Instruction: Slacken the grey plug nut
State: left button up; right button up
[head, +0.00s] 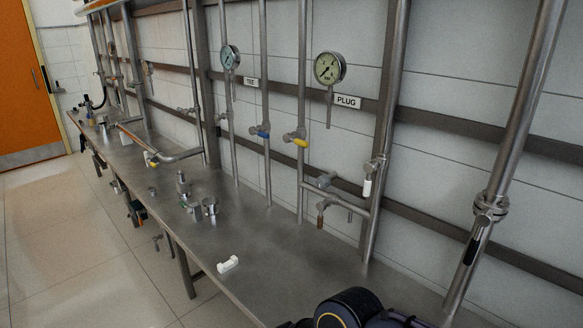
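The PLUG label (347,101) is on the wall rail beside a round pressure gauge (329,68). Below it a short horizontal pipe joins two uprights. A grey fitting (325,180) sits on this pipe and may be the grey plug nut, but it is too small to be sure. A brass-coloured piece (321,208) hangs below its left part. A dark part of my own arm shows at the bottom edge, well in front of and below the fitting. Neither gripper's fingers show, and nothing is seen touching the fitting.
The steel bench (262,240) runs along the wall. A white piece (228,264) lies near its front edge, with several metal fittings (209,208) farther left. Yellow (299,141) and blue (262,132) valve handles are on the pipes. A thick pipe (508,150) stands at right.

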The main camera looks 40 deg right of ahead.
aim_at(323, 180)
jog(key=i+z, duration=0.3)
jog(key=i+j+z, duration=0.3)
jog(key=i, duration=0.15)
jog(key=i+j+z, duration=0.2)
jog(key=i+z, duration=0.15)
jog(key=i+j+z, duration=0.25)
jog(key=z, duration=0.15)
jog(key=i+j+z, duration=0.25)
jog(key=z, duration=0.15)
jog(key=i+j+z, duration=0.15)
jog(key=j+z, duration=0.25)
jog(key=i+j+z, duration=0.1)
jog(key=j+z, duration=0.3)
jog(key=j, duration=0.1)
